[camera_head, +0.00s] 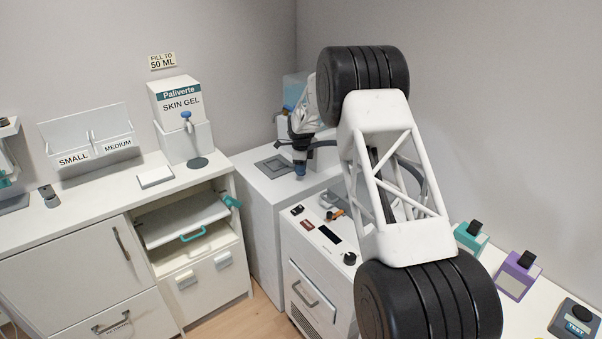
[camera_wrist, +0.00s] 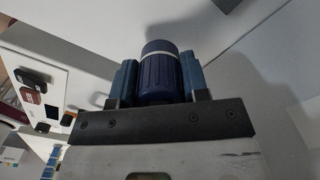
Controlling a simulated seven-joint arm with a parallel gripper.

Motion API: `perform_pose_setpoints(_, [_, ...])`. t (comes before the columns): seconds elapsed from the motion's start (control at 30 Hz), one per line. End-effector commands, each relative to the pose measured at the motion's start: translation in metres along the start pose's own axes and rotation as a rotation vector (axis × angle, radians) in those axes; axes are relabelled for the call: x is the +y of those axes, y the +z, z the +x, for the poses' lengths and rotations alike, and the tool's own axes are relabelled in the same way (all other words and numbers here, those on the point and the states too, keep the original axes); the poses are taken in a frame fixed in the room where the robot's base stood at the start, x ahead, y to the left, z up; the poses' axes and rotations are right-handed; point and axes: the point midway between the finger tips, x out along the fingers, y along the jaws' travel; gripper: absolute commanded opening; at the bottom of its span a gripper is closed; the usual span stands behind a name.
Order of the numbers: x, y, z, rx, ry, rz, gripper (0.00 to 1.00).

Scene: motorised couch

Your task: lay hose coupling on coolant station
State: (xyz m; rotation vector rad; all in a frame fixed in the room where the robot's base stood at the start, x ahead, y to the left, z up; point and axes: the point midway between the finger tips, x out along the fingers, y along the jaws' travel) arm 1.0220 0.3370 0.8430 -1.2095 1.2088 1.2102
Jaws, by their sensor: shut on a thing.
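The hose coupling (camera_wrist: 160,76) is dark blue and ribbed, with a light ring near its end. In the wrist view it sits between the two blue fingers of my gripper (camera_wrist: 159,84), which is shut on it. In the head view my gripper (camera_head: 300,154) is small and partly hidden by my arm, with the coupling hanging below it. A white cabinet with a grey recessed plate (camera_head: 277,165) in its top seems to be the coolant station. I cannot tell whether the coupling touches the top.
A white unit with a control panel (camera_head: 325,233) stands in front of the cabinet. A counter at left holds a skin gel box (camera_head: 177,97) and an open drawer (camera_head: 184,220). Teal (camera_head: 470,238) and purple (camera_head: 515,275) devices stand at right. My arm hides much of the middle.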

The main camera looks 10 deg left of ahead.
Motion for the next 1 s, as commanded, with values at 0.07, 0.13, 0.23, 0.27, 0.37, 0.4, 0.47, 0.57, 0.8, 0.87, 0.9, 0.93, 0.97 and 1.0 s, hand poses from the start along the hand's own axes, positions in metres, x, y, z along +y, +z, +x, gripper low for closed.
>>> perform_pose_setpoints(0.07, [0.000, 0.000, 0.009, 0.000, 0.001, 0.000, 0.09])
perform_pose_setpoints(0.13, [0.001, 0.000, 0.017, 0.001, 0.002, 0.000, 0.09])
perform_pose_setpoints(0.23, [0.001, 0.000, 0.024, 0.001, 0.002, 0.000, 0.09])
perform_pose_setpoints(0.27, [0.000, 0.000, 0.025, 0.001, 0.002, 0.000, 0.09])
perform_pose_setpoints(0.37, [0.000, 0.000, 0.026, 0.000, 0.001, 0.000, 0.09])
perform_pose_setpoints(0.4, [0.000, 0.000, 0.025, 0.000, 0.001, 0.000, 0.09])
perform_pose_setpoints(0.47, [0.000, 0.000, 0.025, 0.000, 0.001, 0.000, 0.09])
perform_pose_setpoints(0.57, [0.000, 0.000, 0.026, 0.000, 0.001, 0.000, 0.09])
perform_pose_setpoints(0.8, [0.000, 0.000, 0.028, 0.000, 0.000, 0.000, 0.54])
perform_pose_setpoints(0.87, [0.000, 0.000, 0.028, 0.000, 0.001, 0.000, 0.63])
perform_pose_setpoints(0.9, [0.000, 0.000, 0.028, 0.000, 0.001, 0.000, 0.67])
perform_pose_setpoints(0.93, [0.000, 0.000, 0.028, 0.000, 0.001, 0.000, 0.67])
perform_pose_setpoints(0.97, [0.000, 0.000, 0.028, 0.000, 0.001, 0.000, 0.67])
perform_pose_setpoints(1.0, [0.000, 0.000, 0.028, 0.000, 0.001, 0.000, 0.67])
